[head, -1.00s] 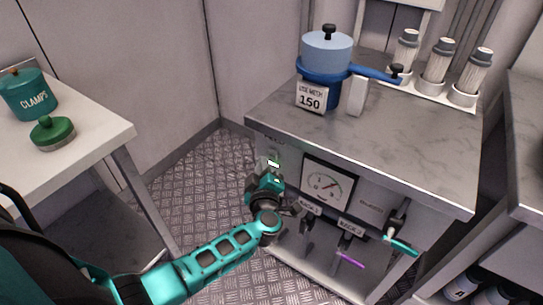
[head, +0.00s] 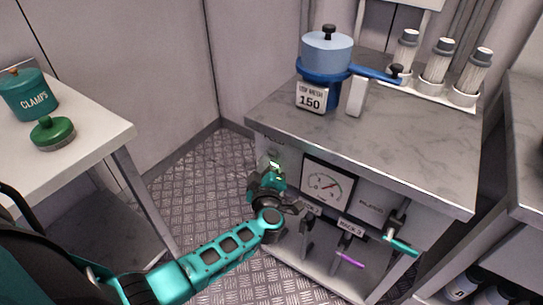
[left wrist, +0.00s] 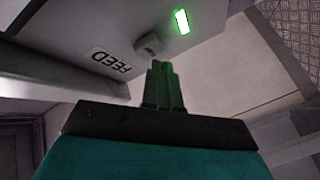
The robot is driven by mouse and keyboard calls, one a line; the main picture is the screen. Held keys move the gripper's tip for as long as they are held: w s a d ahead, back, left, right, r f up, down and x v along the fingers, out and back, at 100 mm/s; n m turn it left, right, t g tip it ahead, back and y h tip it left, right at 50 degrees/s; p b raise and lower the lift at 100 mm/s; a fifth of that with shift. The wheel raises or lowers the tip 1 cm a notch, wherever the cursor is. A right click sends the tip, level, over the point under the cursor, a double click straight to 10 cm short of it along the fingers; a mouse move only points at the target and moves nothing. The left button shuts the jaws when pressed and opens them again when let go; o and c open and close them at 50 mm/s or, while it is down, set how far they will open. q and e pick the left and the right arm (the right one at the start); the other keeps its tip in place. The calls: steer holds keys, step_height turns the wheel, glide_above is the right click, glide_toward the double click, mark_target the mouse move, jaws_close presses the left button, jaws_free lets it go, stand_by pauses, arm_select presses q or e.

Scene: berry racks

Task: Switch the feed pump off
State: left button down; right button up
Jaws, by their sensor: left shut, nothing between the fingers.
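The feed pump switch (left wrist: 148,46) is a small grey block on the cabinet panel in the left wrist view. The upside-down FEED label (left wrist: 111,59) is beside it, and a lamp (left wrist: 182,22) glows green on its other side. My left gripper (left wrist: 162,68) is shut and empty, its fingertips very close to the switch; I cannot tell whether they touch. In the head view my left gripper (head: 268,178) is at the cabinet's left front, below the lamp (head: 275,166), and hides the switch. My right gripper is not in view.
A dial gauge (head: 326,185) is right of my gripper. Rack valves with a purple handle (head: 350,260) and a teal handle (head: 401,246) are lower on the front. A blue sieve pot (head: 326,55) stands on the cabinet top (head: 420,150). A white table (head: 90,140) is at left.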

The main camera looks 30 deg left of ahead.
arm_select(q)
steer(key=shift+w, duration=0.55)
stand_by(0.7)
steer(key=shift+s, duration=0.1)
steer(key=shift+s+p, duration=0.55)
steer(key=shift+s, duration=0.3)
steer(key=s+p, duration=0.3)
steer(key=s, duration=0.3)
steer(key=shift+a, duration=0.3)
